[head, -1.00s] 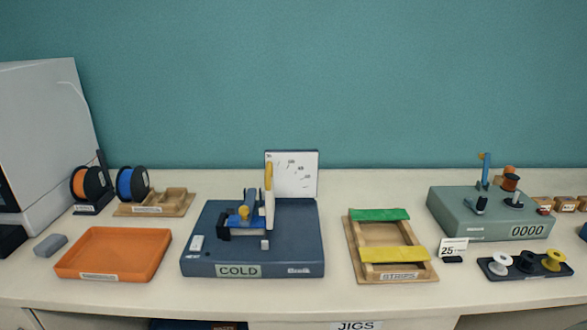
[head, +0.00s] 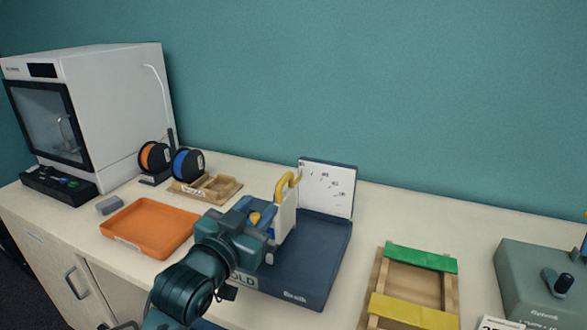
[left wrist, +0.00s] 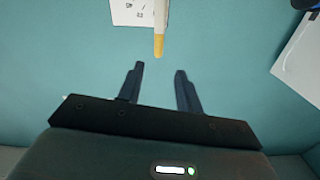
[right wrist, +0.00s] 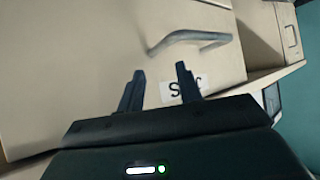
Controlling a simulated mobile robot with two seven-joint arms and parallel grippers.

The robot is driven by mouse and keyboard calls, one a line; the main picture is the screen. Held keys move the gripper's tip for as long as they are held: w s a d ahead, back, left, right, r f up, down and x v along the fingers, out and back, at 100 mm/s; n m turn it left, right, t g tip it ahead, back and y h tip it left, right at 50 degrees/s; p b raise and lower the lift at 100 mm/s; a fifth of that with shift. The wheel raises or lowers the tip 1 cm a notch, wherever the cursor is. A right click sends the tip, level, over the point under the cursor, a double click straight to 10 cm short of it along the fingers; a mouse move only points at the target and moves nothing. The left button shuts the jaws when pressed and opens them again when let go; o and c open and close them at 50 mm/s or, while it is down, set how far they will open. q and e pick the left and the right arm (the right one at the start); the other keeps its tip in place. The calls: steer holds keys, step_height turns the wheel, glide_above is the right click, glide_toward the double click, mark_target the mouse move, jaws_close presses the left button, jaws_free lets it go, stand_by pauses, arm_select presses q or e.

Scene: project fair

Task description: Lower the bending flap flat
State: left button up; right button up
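The bending flap (head: 284,219) is a pale upright plate with a yellow handle (head: 287,182) on top. It stands raised on the dark blue bender base (head: 325,262), whose COLD label is partly covered by my arm. My left gripper (head: 266,230) is in front of the flap, over the bender. In the left wrist view the left gripper (left wrist: 159,70) is open and empty, with the yellow handle (left wrist: 158,47) just beyond the gap between its fingertips, not between them. My right gripper (right wrist: 160,72) is open and empty, facing the cabinet front below the table.
A white scale board (head: 327,190) stands behind the bender. An orange tray (head: 150,226) lies to its left, with spools (head: 187,163) and a wooden holder (head: 205,198) behind. A wooden strip rack (head: 369,290) with green and yellow strips is to the right. A drawer handle (right wrist: 190,38) is near the right gripper.

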mark_target(282, 183)
arm_select(q)
steer(key=p+x, duration=0.1)
steer(key=x, duration=1.1)
steer(key=shift+w+d+r+p, duration=0.15)
steer(key=shift+w+d+p, duration=0.1)
steer(key=shift+w+p, duration=0.1)
steer(key=shift+s, duration=0.1)
jaws_close()
